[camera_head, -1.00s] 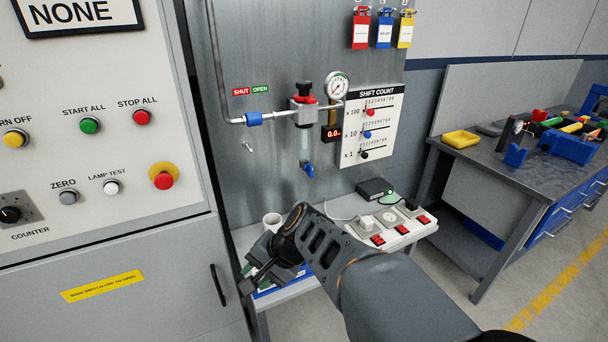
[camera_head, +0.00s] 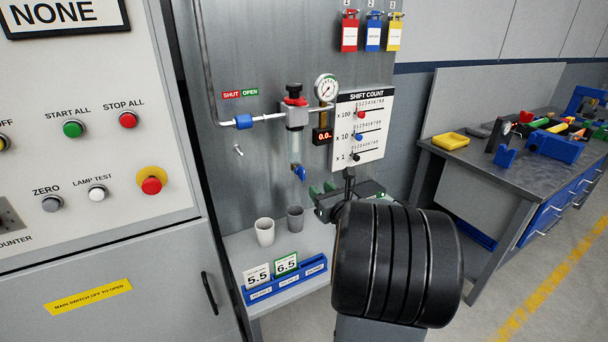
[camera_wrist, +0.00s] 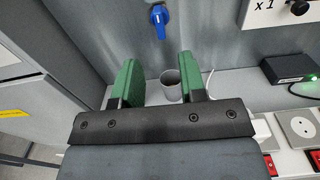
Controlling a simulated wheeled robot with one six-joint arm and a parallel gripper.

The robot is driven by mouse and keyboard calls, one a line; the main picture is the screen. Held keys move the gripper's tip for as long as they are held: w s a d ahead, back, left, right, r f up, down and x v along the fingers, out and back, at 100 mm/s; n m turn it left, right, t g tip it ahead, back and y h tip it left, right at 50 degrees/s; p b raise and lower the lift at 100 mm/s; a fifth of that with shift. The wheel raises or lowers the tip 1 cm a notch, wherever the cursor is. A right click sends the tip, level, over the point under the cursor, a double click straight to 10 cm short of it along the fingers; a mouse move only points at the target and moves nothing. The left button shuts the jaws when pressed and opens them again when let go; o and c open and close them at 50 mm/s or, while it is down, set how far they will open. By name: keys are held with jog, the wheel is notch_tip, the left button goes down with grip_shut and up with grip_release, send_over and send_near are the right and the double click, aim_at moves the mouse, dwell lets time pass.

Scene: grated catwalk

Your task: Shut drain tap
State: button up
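The drain tap is the small blue lever (camera_head: 299,173) under the clear bowl of the filter unit (camera_head: 295,112) on the grey panel. In the wrist view the blue tap (camera_wrist: 159,20) hangs at the top, beyond and above my fingers, with its lever pointing down. My gripper (camera_head: 328,188) is in front of the panel, a little right of and below the tap.
A white cup (camera_head: 265,231) and a grey cup (camera_head: 295,219) stand on the shelf below, behind a blue card holder (camera_head: 287,282). A black box (camera_wrist: 290,68) and socket strip (camera_wrist: 297,128) lie right. The control cabinet (camera_head: 95,130) is close at left.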

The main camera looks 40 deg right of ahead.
aim_at(304, 175)
jog(key=w, duration=0.3)
jog(key=w+d+p, duration=0.1)
jog(key=w, duration=0.6)
jog(key=shift+w+d, duration=0.2)
jog(key=shift+w, duration=0.05)
grip_shut()
